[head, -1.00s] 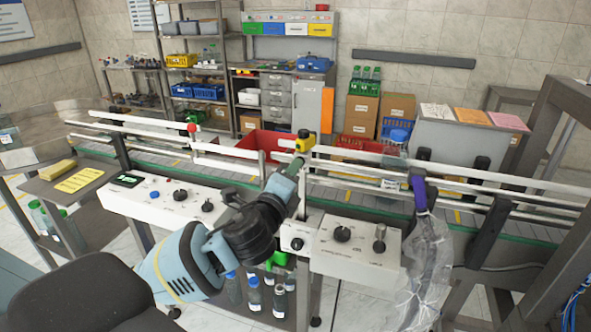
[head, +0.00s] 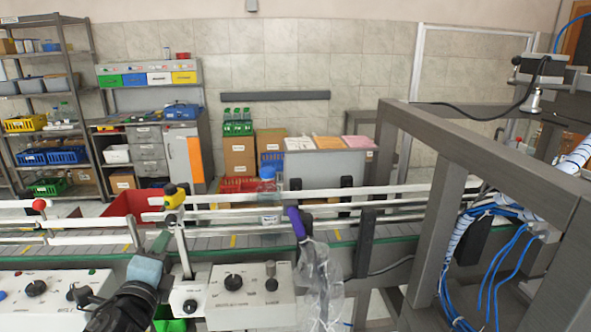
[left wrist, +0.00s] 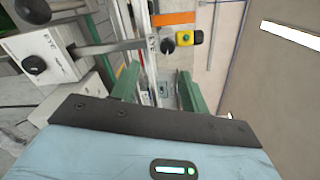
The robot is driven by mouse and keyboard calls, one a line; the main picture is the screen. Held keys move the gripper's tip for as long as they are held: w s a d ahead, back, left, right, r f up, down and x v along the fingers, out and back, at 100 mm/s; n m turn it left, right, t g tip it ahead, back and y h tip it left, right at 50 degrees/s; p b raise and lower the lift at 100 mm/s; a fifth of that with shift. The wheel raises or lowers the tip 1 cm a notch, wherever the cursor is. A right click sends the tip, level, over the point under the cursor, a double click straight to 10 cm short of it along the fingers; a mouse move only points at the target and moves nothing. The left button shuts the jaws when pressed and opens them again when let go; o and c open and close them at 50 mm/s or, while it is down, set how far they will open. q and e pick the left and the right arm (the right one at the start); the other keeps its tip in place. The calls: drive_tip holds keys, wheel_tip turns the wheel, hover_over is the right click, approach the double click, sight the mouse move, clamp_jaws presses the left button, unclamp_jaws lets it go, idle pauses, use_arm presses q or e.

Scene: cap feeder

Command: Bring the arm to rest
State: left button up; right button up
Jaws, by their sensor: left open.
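My left arm comes in at the lower left of the head view, and its left gripper (head: 162,240) is in front of the conveyor, just below a yellow and black knob (head: 174,195) on a rail post. In the left wrist view the two green fingers stand wide apart with nothing held between them (left wrist: 158,88). A yellow box with a green button (left wrist: 190,37) shows beyond the fingers there. My right gripper is not in view.
The conveyor (head: 330,237) with white guard rails runs across. A blue-capped bottle (head: 268,200) stands by it. Control boxes (head: 245,292) and a purple-handled bag (head: 318,275) are at the front. A grey frame (head: 500,165) with blue hoses stands at right.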

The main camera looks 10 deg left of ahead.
use_arm(q)
drive_tip(key=s+d+f+n+g+h, duration=0.25)
drive_tip(key=s+f, duration=0.25)
drive_tip(key=f, duration=0.5)
drive_tip(key=s+d+f+n+g+h, duration=0.15)
drive_tip(key=s+d+f+n, duration=0.25)
drive_tip(key=f, duration=0.7)
drive_tip(key=s+d+f+n+g+h, duration=0.25)
drive_tip(key=s+f+n, duration=0.2)
drive_tip(key=f, duration=0.55)
drive_tip(key=s+d+f+n+g, duration=0.1)
drive_tip(key=s+f+n, duration=0.5)
drive_tip(key=s, duration=0.7)
wheel_tip(320, 180, down, 2)
drive_tip(key=shift+s+d+f+y, duration=0.15)
drive_tip(key=shift+d+y, duration=0.2)
drive_tip(key=shift+d, duration=0.35)
